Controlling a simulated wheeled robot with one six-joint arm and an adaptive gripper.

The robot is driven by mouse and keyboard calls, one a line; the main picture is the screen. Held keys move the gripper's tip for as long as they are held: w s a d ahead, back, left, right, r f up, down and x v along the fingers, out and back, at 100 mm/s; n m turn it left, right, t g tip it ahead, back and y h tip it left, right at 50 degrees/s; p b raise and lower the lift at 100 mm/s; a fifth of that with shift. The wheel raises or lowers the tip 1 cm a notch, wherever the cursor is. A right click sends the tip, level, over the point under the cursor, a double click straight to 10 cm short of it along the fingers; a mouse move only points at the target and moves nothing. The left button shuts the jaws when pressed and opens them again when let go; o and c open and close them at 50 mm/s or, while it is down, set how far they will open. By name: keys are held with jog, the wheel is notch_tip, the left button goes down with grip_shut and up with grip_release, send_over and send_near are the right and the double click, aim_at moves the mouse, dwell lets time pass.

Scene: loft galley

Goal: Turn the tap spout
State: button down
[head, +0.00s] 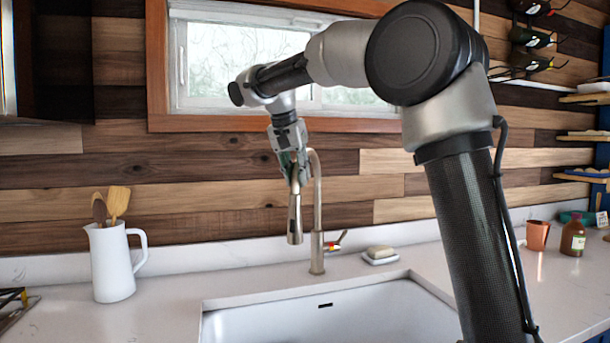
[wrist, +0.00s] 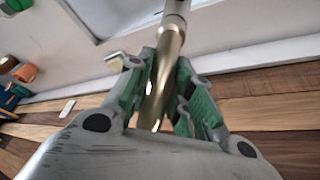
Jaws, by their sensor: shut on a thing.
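The brushed metal tap (head: 317,230) stands upright behind the sink, with a small lever on its right side. Its spout (head: 295,215) hangs down on the left of the upright, over the counter by the sink's back edge. My gripper (head: 294,178) reaches down from above and is shut on the upper part of the spout. In the wrist view the spout (wrist: 172,42) runs between the green-padded fingers of my gripper (wrist: 162,92). The top of the spout's bend is partly hidden by the fingers.
The white sink (head: 330,318) lies in front of the tap. A white jug (head: 112,265) with wooden utensils stands at the left. A soap dish (head: 380,257) sits right of the tap. A copper cup (head: 537,235) and brown bottle (head: 573,238) stand at the far right.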

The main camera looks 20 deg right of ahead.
jog(key=shift+w+a, duration=0.1)
jog(key=shift+a, duration=0.05)
jog(key=c, duration=1.3)
grip_release()
jog(key=shift+r, duration=0.1)
jog(key=v, duration=1.1)
jog(key=shift+a+r, duration=0.2)
jog(key=shift+r, duration=0.15)
